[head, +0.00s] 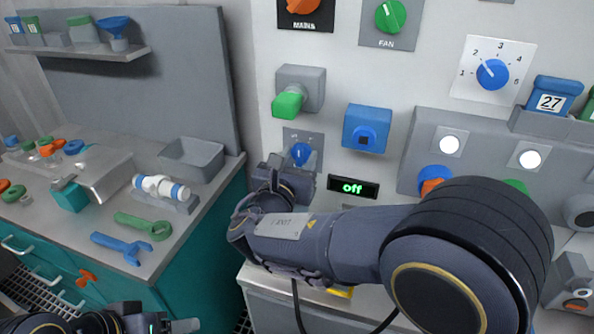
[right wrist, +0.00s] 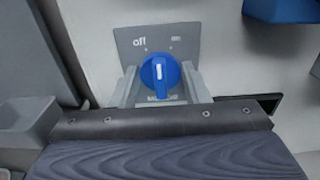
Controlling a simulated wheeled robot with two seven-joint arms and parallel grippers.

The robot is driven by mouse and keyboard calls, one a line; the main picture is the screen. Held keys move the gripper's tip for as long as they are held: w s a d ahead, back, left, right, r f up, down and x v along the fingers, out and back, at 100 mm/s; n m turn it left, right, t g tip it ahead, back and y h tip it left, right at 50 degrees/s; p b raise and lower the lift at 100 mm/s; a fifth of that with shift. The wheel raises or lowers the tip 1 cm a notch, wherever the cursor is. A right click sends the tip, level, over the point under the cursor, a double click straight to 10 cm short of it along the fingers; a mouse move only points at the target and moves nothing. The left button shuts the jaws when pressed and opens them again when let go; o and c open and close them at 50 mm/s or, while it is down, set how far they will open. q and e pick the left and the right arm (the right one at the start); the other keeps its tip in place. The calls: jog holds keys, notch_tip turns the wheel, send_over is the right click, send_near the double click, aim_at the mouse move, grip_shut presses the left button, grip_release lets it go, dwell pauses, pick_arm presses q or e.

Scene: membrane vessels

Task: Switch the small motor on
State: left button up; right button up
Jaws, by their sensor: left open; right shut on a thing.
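The small blue knob (right wrist: 160,76) sits on a grey plate (right wrist: 190,42) marked "off" at left and "on" at right. Its white mark points about straight up, between the two words. In the head view the knob (head: 300,153) shows just above my right gripper (head: 296,168). In the right wrist view the fingers of my right gripper (right wrist: 159,82) stand on both sides of the knob, shut on it. A display (head: 353,188) beside it reads "off" in green. My left gripper (head: 180,325) is open and empty at the bottom left.
A blue box with a button (head: 367,128) and a grey box with a green lever (head: 288,105) are close to the knob. A dial (head: 493,74) is at upper right. The bench (head: 170,250) at left holds tools and a bin (head: 193,160).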

jog(key=m+b, duration=0.2)
jog(key=b, duration=0.1)
jog(key=m+b, duration=0.1)
jog(key=m, duration=0.1)
jog(key=shift+f+b, duration=0.25)
jog(key=shift+b, duration=0.15)
jog(key=shift+d+r+m+b, duration=0.1)
jog(key=shift+r+m+b, duration=0.05)
jog(key=shift+m+b, duration=1)
jog(key=o, duration=0.9)
jog(key=shift+o, duration=0.2)
jog(key=v, duration=0.8)
